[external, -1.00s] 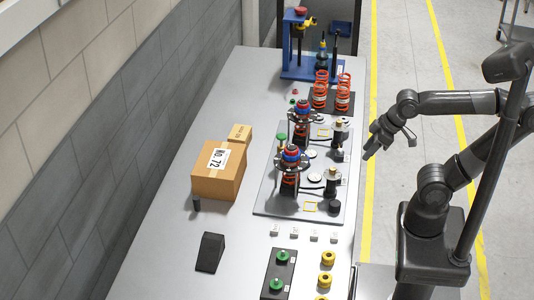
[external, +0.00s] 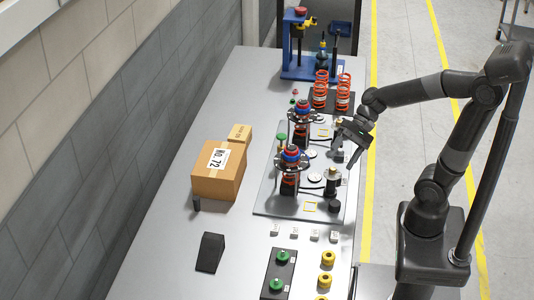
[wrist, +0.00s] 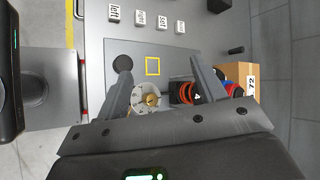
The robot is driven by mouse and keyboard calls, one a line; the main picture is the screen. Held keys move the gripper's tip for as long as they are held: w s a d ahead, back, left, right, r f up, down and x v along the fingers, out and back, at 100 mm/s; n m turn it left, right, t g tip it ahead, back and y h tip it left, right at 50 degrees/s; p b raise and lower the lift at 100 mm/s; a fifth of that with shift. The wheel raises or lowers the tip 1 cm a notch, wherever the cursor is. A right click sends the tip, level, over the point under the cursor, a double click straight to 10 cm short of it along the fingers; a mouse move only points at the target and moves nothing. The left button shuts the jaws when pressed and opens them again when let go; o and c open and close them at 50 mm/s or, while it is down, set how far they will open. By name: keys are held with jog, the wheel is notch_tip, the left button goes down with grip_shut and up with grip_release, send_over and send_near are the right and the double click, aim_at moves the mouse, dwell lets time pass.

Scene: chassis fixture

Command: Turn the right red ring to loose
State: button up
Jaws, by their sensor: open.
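Two spring stations stand on grey plates, each with a red and blue ring stack on top. The far stack (external: 303,104) and the near stack (external: 291,153) are both upright; I cannot tell which holds the right red ring. My gripper (external: 345,146) is open and empty above the right side of the plates, apart from both stacks. In the wrist view its fingers (wrist: 162,70) spread above a round metal part with a brass centre (wrist: 151,101). A red spring and blue-red stack (wrist: 236,90) lie right of the fingers, partly hidden by the right finger.
A cardboard box (external: 219,174) stands left of the plates. Small white labelled cubes (external: 296,232), a black tray with green knobs (external: 265,278) and yellow parts (external: 327,258) are in front. Orange springs (external: 343,92) and a blue stand (external: 286,74) are behind.

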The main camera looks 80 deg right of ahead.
jog(key=w+d+m+t+y, duration=0.1)
jog(key=w+d+m+t, duration=0.2)
jog(key=w+d+m, duration=0.25)
jog(key=m+t+h, duration=0.9)
jog(key=m+t, duration=0.1)
jog(key=m, duration=0.7)
send_near(298, 102)
jog(key=w, duration=1)
jog(key=shift+d, duration=0.15)
jog(key=shift+c, duration=0.3)
jog(key=c, duration=0.9)
